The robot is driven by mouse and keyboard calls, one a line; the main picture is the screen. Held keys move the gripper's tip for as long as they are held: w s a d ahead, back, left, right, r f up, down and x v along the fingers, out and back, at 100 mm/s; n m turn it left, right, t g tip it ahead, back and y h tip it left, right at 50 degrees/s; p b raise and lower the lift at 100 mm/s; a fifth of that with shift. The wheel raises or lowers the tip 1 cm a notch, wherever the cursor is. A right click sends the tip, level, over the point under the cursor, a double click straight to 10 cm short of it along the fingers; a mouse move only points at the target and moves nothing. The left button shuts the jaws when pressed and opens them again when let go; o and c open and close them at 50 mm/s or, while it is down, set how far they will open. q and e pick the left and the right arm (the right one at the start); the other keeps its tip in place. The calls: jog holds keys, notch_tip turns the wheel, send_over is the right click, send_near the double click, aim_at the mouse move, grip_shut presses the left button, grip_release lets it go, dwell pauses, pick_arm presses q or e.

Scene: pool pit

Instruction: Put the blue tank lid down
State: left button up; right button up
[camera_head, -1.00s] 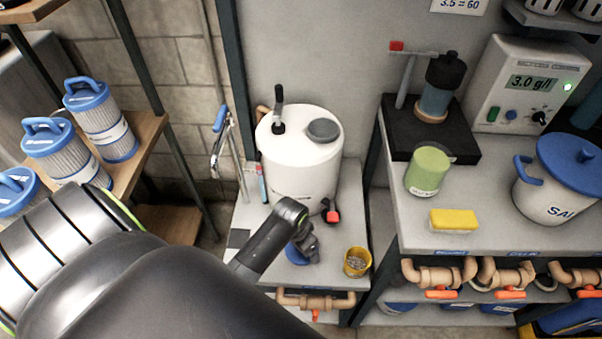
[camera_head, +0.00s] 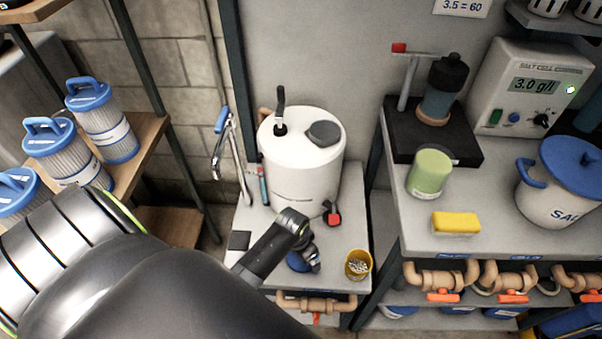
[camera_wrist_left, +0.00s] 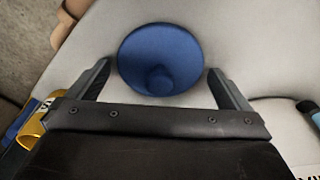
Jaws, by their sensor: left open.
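The blue tank lid (camera_head: 297,261) lies on the grey top of the low stand (camera_head: 350,215), in front of the white tank (camera_head: 303,165). In the head view it is partly hidden by my left gripper (camera_head: 310,262). In the left wrist view the lid (camera_wrist_left: 158,45) is a round blue disc with a knob towards the camera, on a pale surface. My left gripper's fingers (camera_wrist_left: 158,78) are apart, one on each side of the lid, with gaps visible between them and its rim. My right gripper is not in view.
A yellow cup (camera_head: 358,264) stands to the right of the lid, near the stand's front edge. A dark square pad (camera_head: 239,241) lies to the left. A red and black valve (camera_head: 332,213) is at the tank's base. Pipes (camera_head: 316,303) run below the front edge.

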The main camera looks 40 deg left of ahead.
aim_at(296, 261)
pick_arm(q)
notch_tip(296, 261, up, 12)
jog(key=s+p, duration=0.1)
jog(key=shift+s+a+p, duration=0.25)
jog(key=shift+s+p, duration=0.05)
jog(key=shift+s, duration=0.1)
jog(key=shift+s, duration=0.1)
dwell(0.5)
